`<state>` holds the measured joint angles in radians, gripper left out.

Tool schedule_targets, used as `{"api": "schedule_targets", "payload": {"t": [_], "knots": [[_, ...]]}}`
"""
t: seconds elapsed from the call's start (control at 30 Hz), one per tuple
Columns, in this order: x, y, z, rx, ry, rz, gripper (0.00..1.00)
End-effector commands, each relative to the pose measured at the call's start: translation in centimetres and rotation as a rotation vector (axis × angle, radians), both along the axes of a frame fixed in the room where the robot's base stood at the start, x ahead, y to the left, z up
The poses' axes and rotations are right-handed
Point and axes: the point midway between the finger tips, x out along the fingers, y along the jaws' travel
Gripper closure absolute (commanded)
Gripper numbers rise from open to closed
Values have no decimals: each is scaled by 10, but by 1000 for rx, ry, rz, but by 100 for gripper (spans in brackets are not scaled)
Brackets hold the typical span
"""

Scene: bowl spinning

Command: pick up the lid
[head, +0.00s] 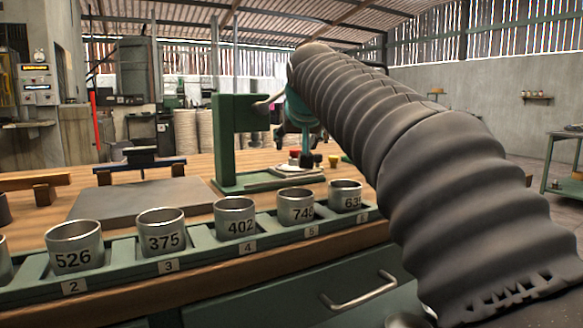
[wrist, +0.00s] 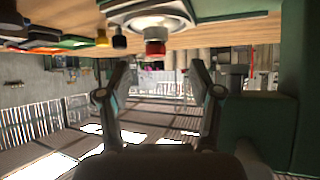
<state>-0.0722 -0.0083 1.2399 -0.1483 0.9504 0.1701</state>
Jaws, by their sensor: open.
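No part is clearly marked as the lid. In the wrist view, which looks upside down, a round pale metal piece (wrist: 150,14) with a red-ended knob (wrist: 155,47) shows at the top middle; I cannot tell whether it is the lid. My gripper (wrist: 160,75) is open, with its two fingers spread and nothing between them. The knob lies beyond the fingertips in the picture, apart from them. In the head view my arm reaches to the green machine frame on the bench, and my gripper is mostly hidden there. A small red piece (head: 295,153) shows beside it.
The green upright frame (head: 230,140) stands close by the gripper; its green body (wrist: 297,90) fills the wrist view's right side. A green rack with several numbered metal cups (head: 235,217) runs along the bench front. A flat grey plate (head: 140,200) lies left. A small yellow piece (head: 333,160) stands right.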

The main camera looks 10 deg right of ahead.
Motion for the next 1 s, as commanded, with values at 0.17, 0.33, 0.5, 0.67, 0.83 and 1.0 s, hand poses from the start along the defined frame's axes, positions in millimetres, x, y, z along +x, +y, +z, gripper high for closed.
{"api": "schedule_targets", "payload": {"t": [0.17, 0.33, 0.5, 0.67, 0.83, 1.0], "knots": [[20, -2, -14, 0, 0, -1, 36], [26, -4, -17, 0, -1, -3, 36], [35, -8, -27, -1, 1, -4, 36], [53, -13, -41, -1, 1, -4, 36], [65, -13, -48, -1, -1, -4, 36], [66, -13, -48, -1, -1, -4, 36]]}}
